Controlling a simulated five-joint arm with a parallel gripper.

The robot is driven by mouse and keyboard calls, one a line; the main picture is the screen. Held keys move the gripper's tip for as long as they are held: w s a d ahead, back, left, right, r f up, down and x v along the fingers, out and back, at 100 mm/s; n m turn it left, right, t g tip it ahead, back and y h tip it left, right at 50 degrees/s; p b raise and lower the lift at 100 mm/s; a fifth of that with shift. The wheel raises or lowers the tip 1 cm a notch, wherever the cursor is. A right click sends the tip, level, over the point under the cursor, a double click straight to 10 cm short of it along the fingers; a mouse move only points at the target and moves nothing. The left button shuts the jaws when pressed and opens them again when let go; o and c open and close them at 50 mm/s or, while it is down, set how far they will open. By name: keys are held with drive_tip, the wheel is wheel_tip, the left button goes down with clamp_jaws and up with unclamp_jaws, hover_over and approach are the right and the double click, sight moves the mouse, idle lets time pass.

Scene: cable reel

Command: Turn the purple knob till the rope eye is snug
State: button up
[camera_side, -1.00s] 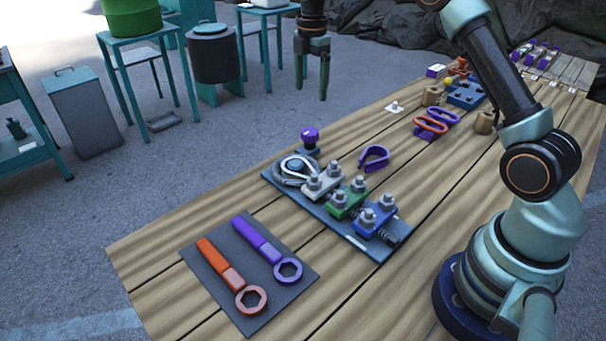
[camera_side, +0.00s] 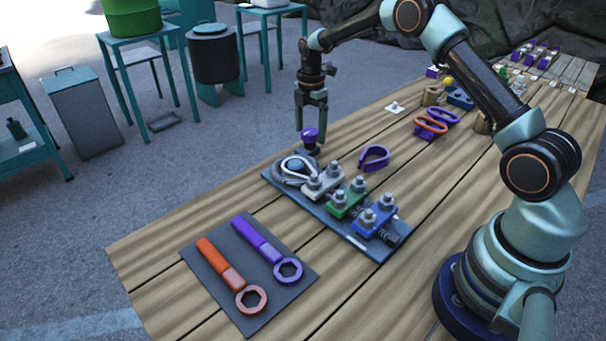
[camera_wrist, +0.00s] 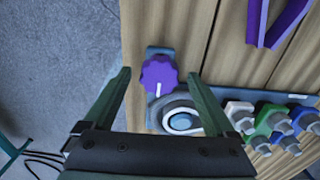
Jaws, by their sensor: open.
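The purple knob (camera_side: 309,136) stands on a small dark block at the far left corner of the blue-grey board (camera_side: 369,243). It also shows in the wrist view (camera_wrist: 160,75), with a white mark on it. The rope eye (camera_side: 291,171) lies beside the knob, looped around a round blue-centred post; in the wrist view the loop (camera_wrist: 168,104) is partly hidden by a finger. I cannot tell how snug it is. My gripper (camera_side: 312,122) is open, pointing down just above the knob. In the wrist view the knob lies between the lines of the two fingers (camera_wrist: 158,78).
White, green (camera_side: 347,199) and blue (camera_side: 375,216) clamps with bolts sit along the board. A purple hook-shaped piece (camera_side: 374,158) lies behind them. Orange and purple wrenches (camera_side: 267,250) rest on a dark mat. The table's left edge is close to the knob.

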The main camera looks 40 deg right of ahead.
drive_tip(key=shift+f, duration=0.1)
drive_tip(key=c, duration=1.3)
drive_tip(key=shift+c, duration=0.2)
